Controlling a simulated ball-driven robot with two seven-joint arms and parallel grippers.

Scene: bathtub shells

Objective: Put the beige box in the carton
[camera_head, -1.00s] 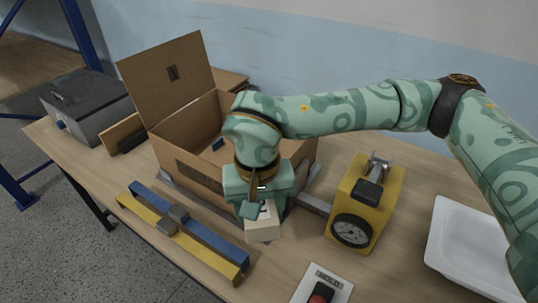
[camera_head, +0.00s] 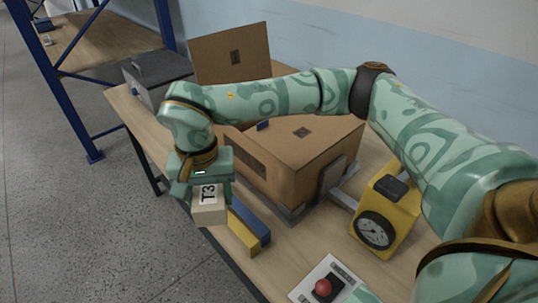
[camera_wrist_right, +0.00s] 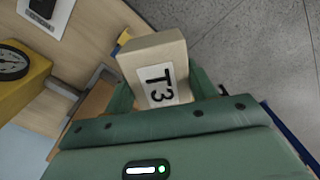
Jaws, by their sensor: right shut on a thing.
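The beige box (camera_head: 210,217) carries a white label reading T3. My right gripper (camera_head: 207,190) is shut on it and holds it at the table's front edge, left of and in front of the carton. In the right wrist view the beige box (camera_wrist_right: 150,52) sits between the fingers, with the label facing the camera. The brown carton (camera_head: 268,178) stands on the table with one flap upright at the back. My right arm crosses in front of the carton and hides part of its top, so I cannot tell how open it is. My left gripper is not in view.
A blue bar (camera_head: 250,225) and a yellow bar (camera_head: 240,238) lie before the carton. A yellow device with a dial (camera_head: 385,225) stands to its right. A red-button panel (camera_head: 325,284) is at the front. A grey case (camera_head: 158,72) stands behind left.

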